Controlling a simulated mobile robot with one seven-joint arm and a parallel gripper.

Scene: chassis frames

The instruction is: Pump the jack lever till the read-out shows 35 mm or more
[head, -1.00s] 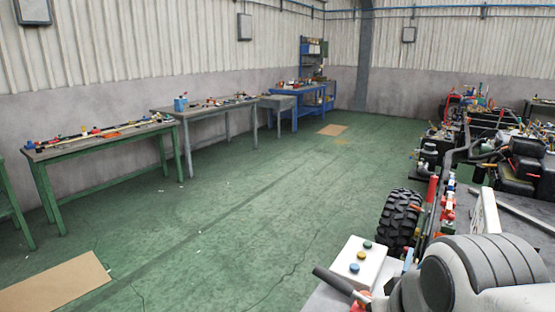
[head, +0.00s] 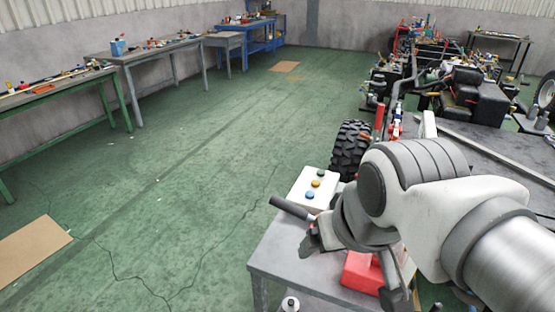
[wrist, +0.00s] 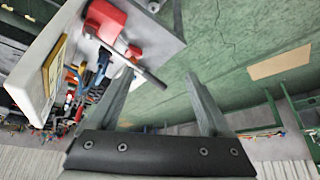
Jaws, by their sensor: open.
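The jack's red body (head: 359,274) stands on the grey bench, partly hidden behind my gripper in the head view. It also shows at the top left of the wrist view (wrist: 106,20). Its lever has a dark grip (head: 290,208) that sticks out to the left past my gripper; in the wrist view the lever (wrist: 147,74) slants down with its end between the fingers in the picture. My gripper (head: 350,268) is open, with both fingers (wrist: 160,77) apart and nothing held. I cannot tell whether it touches the lever. No read-out figure is legible.
A white box (head: 313,188) with green, yellow and blue buttons stands on the bench (head: 262,262) beside the lever. A white panel with a yellow frame (wrist: 52,68) is close at left in the wrist view. A black tyre (head: 348,150) stands behind. Green floor left is mostly clear.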

